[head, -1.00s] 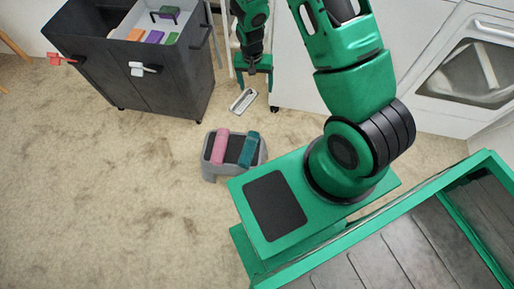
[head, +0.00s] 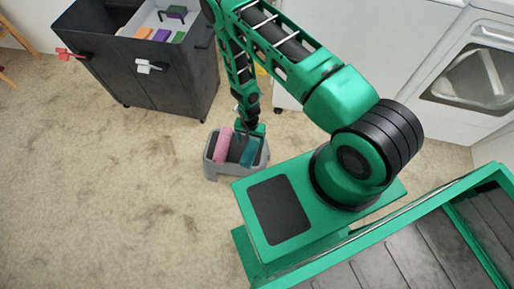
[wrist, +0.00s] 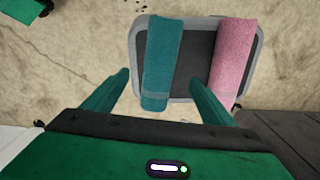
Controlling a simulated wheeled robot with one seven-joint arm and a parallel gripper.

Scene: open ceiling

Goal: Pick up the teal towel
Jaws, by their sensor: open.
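In the head view the teal towel (head: 250,153) is on the right side of the stool (head: 212,172), partly hidden by my gripper (head: 250,130). My gripper is open and empty. In the wrist view its fingers (wrist: 163,88) reach toward the stool, one left of the teal towel and one between the two towels. I cannot tell how high above the towel they are.
The pink towel (head: 223,146) lies close beside the teal one. A dark hamper cart (head: 150,75) with coloured items stands at the upper left. White appliances (head: 470,70) stand at the upper right. The carpet (head: 100,200) on the left is clear.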

